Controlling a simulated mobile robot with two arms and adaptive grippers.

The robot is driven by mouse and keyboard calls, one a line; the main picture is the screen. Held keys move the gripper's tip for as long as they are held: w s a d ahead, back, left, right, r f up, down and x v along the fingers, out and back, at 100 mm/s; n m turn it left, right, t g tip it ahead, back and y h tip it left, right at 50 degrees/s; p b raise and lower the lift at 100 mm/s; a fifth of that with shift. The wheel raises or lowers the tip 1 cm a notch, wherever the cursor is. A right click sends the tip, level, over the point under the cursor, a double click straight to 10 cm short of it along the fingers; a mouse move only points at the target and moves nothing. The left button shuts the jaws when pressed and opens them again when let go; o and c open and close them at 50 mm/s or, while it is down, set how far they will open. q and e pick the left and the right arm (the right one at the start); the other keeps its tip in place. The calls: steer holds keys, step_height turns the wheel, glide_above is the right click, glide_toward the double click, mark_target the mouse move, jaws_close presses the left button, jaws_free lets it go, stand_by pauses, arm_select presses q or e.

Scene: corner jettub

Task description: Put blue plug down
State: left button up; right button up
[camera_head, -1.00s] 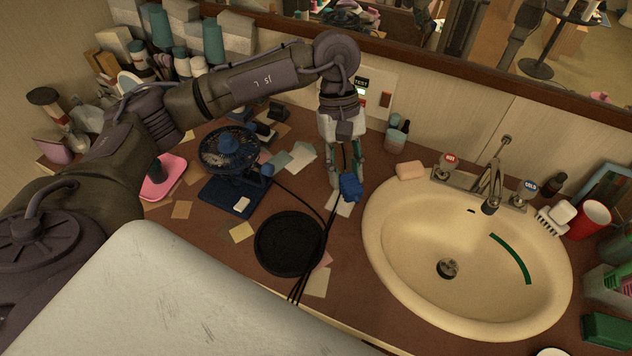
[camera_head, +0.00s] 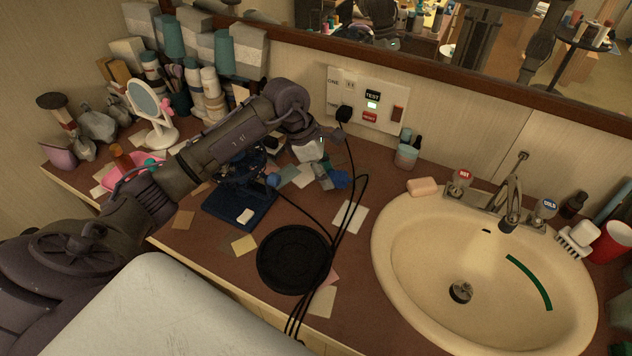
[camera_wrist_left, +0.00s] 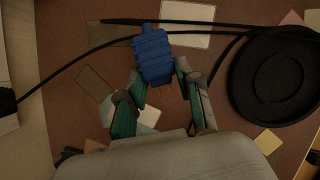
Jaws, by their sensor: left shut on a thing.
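My left gripper (camera_head: 328,180) is at the counter in front of the wall outlet, shut on the blue plug (camera_head: 340,179). In the left wrist view the blue plug (camera_wrist_left: 153,50) sits between the two fingertips of the left gripper (camera_wrist_left: 157,76), its brass prongs pointing back toward the palm. I cannot tell whether the plug touches the counter (camera_head: 345,255). The wall outlet panel (camera_head: 368,100) has a black plug (camera_head: 343,114) in it. My right gripper is out of view.
A blue fan (camera_head: 240,205) stands left of the gripper, partly behind my arm. A round black coil or disc (camera_head: 293,259), loose black cords (camera_head: 343,225) and paper notes (camera_head: 351,217) lie on the counter. The sink (camera_head: 385,240) and pink soap (camera_head: 422,187) are on the right.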

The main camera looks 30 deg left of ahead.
mark_target(322, 194)
arm_select(q)
steer(key=a+f, duration=0.1)
steer(key=a, duration=0.1)
steer(key=shift+a+f, duration=0.35)
steer(key=shift+a, duration=0.05)
step_height(322, 194, down, 4)
steer(key=shift+r+p, duration=0.15)
steer(key=shift+p, duration=0.5)
steer(key=shift+f, duration=0.3)
steer(key=o, duration=1.1)
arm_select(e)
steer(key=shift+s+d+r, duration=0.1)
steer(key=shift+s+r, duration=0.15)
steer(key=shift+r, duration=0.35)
arm_select(q)
steer(key=shift+r, duration=0.3)
steer(key=b+v, duration=0.1)
steer(key=v, duration=1)
steer(key=shift+a+r+b, duration=0.25)
steer(key=shift+r+b, duration=0.1)
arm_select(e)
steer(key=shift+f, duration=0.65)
